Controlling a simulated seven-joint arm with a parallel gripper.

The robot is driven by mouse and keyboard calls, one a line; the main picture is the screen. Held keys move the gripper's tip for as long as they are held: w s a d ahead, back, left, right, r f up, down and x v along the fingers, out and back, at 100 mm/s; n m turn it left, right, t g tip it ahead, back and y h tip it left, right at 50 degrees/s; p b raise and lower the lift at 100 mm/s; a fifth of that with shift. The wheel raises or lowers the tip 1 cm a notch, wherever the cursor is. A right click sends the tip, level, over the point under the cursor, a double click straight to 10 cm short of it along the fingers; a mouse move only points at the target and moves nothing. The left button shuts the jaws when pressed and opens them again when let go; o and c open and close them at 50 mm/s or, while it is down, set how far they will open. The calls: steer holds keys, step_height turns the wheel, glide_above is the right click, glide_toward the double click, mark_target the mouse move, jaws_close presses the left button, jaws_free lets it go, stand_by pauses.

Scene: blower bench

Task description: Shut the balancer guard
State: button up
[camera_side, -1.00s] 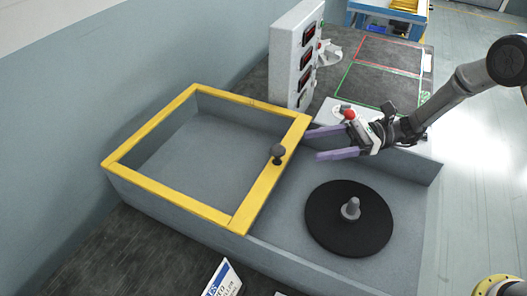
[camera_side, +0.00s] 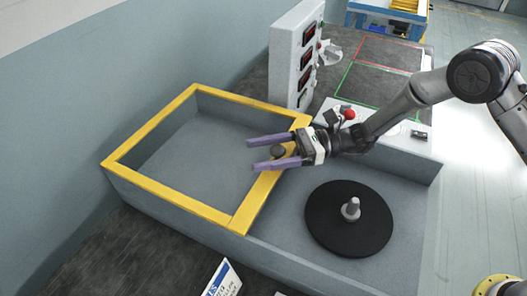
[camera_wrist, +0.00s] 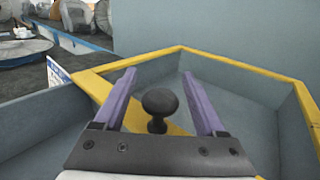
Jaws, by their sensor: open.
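The balancer guard is a yellow-framed cover (camera_side: 150,131) over the left part of the grey housing. Its dark round knob (camera_side: 278,151) stands on the frame's right-hand bar. My gripper (camera_side: 251,155) is open, with its purple fingers on either side of the knob. In the wrist view the knob (camera_wrist: 159,104) sits between the two fingers, with a gap on both sides. The black balancer disc (camera_side: 330,225) with its grey spindle lies uncovered in the right part of the housing.
A grey control panel (camera_side: 297,60) with several displays stands behind the housing. A red button (camera_side: 349,114) sits on a white box beside my wrist. A blue and white sign (camera_side: 223,280) stands at the front. The space above the disc is free.

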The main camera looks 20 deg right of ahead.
jaws_close()
stand_by(0.3)
stand_by(1.1)
